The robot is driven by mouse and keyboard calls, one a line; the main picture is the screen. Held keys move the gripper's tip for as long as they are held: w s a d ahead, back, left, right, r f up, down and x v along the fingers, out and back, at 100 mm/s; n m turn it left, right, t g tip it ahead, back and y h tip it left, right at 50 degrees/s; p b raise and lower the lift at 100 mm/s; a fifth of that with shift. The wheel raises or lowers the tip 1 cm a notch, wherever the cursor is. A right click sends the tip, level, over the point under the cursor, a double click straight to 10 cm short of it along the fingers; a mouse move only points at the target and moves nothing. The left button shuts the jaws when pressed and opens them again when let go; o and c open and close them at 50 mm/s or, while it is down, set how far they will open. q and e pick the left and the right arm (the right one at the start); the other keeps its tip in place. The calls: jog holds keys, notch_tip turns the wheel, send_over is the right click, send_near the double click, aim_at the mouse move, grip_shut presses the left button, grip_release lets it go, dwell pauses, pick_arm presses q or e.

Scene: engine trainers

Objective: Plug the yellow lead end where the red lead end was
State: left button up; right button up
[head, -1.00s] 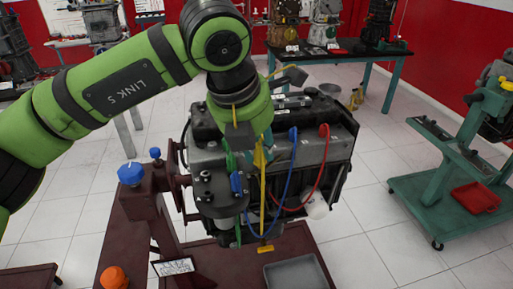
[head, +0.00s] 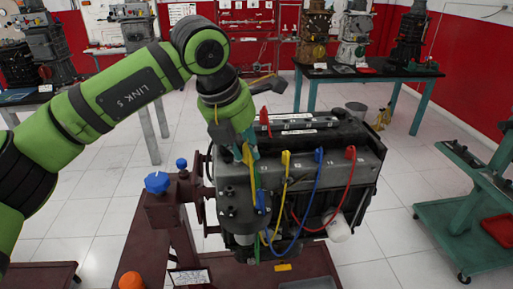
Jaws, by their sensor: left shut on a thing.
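My left gripper (head: 245,146) is at the near left end of the engine top, shut on a yellow lead end (head: 248,158). Its fingers partly hide that end. Another yellow lead end (head: 286,158) stands upright on the engine (head: 305,182) to the right of the gripper. A blue lead end (head: 319,156) and a red lead end (head: 350,153) stand further right in the same row, with their leads looping down the front. A second red end (head: 265,121) stands behind the gripper. My right gripper is not in view.
A blue connector (head: 261,200) hangs below the gripper beside a green lead. The engine is on a dark red stand (head: 215,276) with a blue knob (head: 157,182) at left. A small yellow block (head: 283,267) lies on the stand base. A green cart (head: 440,205) stands at right.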

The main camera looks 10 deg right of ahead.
pick_arm(q)
jog(key=w+a+p, duration=0.1)
jog(key=w+a, duration=0.1)
jog(key=w+a+p, duration=0.1)
jog(key=w+a, duration=0.1)
jog(key=shift+w, duration=0.25)
jog(key=shift+w+a, duration=0.25)
jog(key=shift+w, duration=0.1)
notch_tip(320, 180, down, 5)
jog(key=b, duration=0.3)
jog(key=shift+d+r+b, duration=0.1)
jog(key=shift+r+b, duration=0.1)
jog(key=shift+b, duration=0.15)
jog(key=shift+s+r, duration=0.1)
dwell(0.3)
jog(key=shift+g+p, duration=0.4)
jog(key=shift+p, duration=0.5)
